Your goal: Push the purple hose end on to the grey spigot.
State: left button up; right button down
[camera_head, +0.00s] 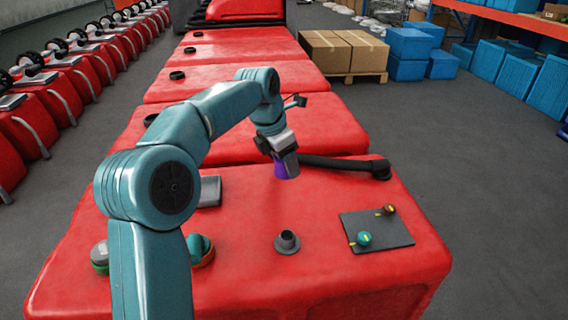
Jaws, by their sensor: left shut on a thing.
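The purple hose end (281,170) is at the tip of a black hose (335,164) that runs right to a fitting on the red tank top (330,212). My left gripper (285,160) is shut on the hose end and partly hides it. The grey spigot (287,241) stands upright on the near part of the tank top, with a flange at its base. In the picture the hose end is above the spigot and clearly apart from it. My right gripper is not in view.
A dark plate (377,232) with a teal knob (363,238) and a brown-red knob (389,209) lies right of the spigot. A grey box (210,191) and rounded caps (201,247) sit left. More red tanks stand behind. The tank top around the spigot is clear.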

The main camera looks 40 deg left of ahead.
pick_arm(q)
jog(key=s+d+b, duration=0.5)
jog(key=s+d, duration=0.2)
jog(key=d, duration=0.1)
jog(key=shift+s+f, duration=0.3)
jog(key=shift+s, duration=0.1)
